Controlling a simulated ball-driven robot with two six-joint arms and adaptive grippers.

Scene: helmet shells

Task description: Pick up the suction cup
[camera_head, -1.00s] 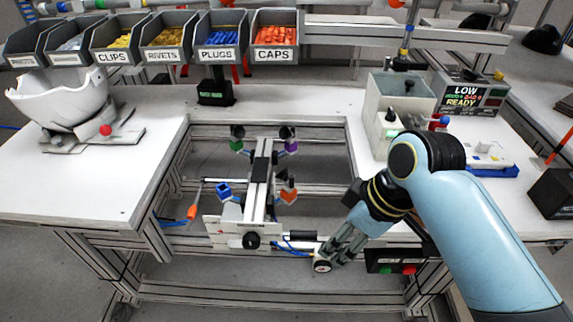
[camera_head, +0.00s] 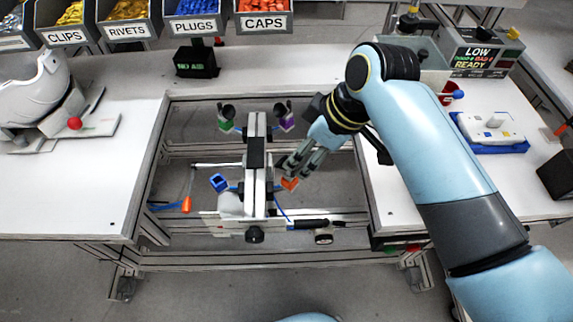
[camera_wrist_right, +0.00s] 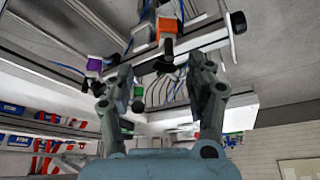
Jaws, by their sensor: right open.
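My right gripper (camera_head: 291,167) is in the frame opening at the centre of the bench, open, its fingertips just above and right of an orange block (camera_head: 290,184) on the fixture. In the right wrist view its two fingers (camera_wrist_right: 164,88) are spread and empty. That view shows the orange block (camera_wrist_right: 170,27) with a dark round piece (camera_wrist_right: 168,50) and a purple block (camera_wrist_right: 94,64). Dark cup-shaped pieces sit by the green block (camera_head: 226,126) and purple block (camera_head: 287,124) at the fixture's back. I cannot tell which piece is the suction cup. My left gripper is out of view.
The fixture's centre rail (camera_head: 257,160) stands left of the right gripper. A blue block (camera_head: 219,182) is on its left side. A white helmet shell (camera_head: 32,90) rests on the left bench. Labelled bins (camera_head: 196,30) line the back. The left bench top is largely clear.

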